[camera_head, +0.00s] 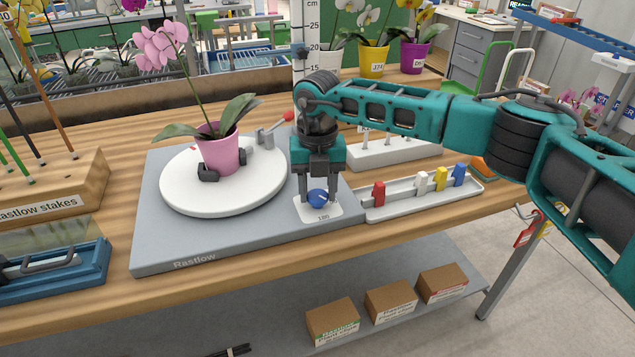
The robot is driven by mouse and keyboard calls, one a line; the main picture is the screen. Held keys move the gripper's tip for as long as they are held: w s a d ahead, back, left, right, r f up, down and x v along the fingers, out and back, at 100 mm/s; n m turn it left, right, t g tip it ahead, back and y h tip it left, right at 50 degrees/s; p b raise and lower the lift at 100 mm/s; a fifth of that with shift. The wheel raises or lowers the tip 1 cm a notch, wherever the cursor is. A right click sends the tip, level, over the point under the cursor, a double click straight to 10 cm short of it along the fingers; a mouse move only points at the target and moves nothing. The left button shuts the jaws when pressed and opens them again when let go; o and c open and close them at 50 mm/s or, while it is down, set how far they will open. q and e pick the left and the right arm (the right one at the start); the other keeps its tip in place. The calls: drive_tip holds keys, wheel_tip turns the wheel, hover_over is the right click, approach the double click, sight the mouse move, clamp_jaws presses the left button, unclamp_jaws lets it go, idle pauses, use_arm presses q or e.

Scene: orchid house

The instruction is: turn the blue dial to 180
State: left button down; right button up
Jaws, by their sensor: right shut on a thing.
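The blue dial (318,199) sits on a small white plate (306,212) at the right end of the grey Rastlow base (190,247). My right gripper (319,200) points straight down over it, with its two fingers shut on the dial, one on each side. The number label on the white plate is too small to read surely, and the dial's pointer cannot be made out. My left gripper is not in view.
A pink pot (219,155) with a pink orchid stands on the white turntable (180,197) left of my gripper. A tray (400,208) with coloured clips lies close on the right. A red-tipped lever (287,117) stands behind.

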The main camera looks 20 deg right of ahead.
drive_tip(key=shift+r+m+p, duration=0.1)
drive_tip(key=shift+m+p, duration=0.25)
drive_tip(key=shift+m, duration=0.55)
drive_tip(key=shift+m+p, duration=0.3)
drive_tip(key=shift+m, duration=0.5)
drive_tip(key=shift+m+p, duration=0.35)
drive_tip(key=shift+m, duration=0.45)
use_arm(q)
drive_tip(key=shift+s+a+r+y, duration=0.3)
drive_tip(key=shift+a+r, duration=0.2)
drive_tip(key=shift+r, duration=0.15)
use_arm(e)
drive_tip(key=shift+m, duration=0.3)
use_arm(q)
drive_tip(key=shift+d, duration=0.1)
use_arm(e)
drive_tip(key=o, duration=0.9)
drive_tip(key=shift+c, duration=0.2)
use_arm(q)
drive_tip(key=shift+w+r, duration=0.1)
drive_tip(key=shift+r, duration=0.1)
use_arm(e)
drive_tip(key=shift+o, duration=0.9)
